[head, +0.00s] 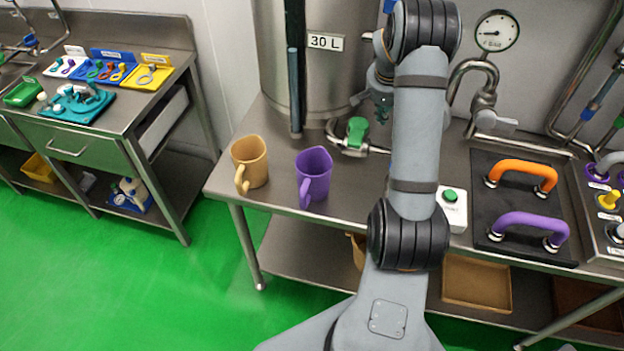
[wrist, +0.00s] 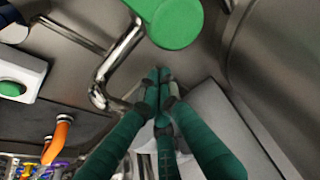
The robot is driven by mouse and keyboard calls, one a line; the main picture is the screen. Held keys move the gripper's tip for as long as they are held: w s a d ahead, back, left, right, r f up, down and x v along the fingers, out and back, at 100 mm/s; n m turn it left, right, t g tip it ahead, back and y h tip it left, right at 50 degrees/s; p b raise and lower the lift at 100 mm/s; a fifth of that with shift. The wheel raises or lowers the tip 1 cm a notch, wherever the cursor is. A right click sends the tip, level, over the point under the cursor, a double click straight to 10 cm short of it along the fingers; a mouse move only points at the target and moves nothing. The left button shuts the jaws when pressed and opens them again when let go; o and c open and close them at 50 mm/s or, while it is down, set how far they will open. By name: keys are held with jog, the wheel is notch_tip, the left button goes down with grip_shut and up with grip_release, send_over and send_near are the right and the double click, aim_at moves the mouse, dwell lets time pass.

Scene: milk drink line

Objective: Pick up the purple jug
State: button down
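The purple jug (head: 314,176) stands upright on the steel counter in the head view, with its handle toward the front. A tan jug (head: 250,163) stands to its left with a clear gap. My gripper (head: 381,106) is up and to the right of the purple jug, partly hidden behind my arm, near the steel tank. In the wrist view my gripper's green fingers (wrist: 159,78) come together at the tips with nothing visible between them. The purple jug does not show in the wrist view.
A tap with a green knob (head: 357,131) juts from the tank (head: 340,75) behind and right of the purple jug. A white box with a green button (head: 451,207) and a dark panel with orange (head: 522,171) and purple (head: 529,226) handles lie right.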

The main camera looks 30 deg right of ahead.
jog(key=c, duration=2.2)
grip_release()
jog(key=o, duration=0.6)
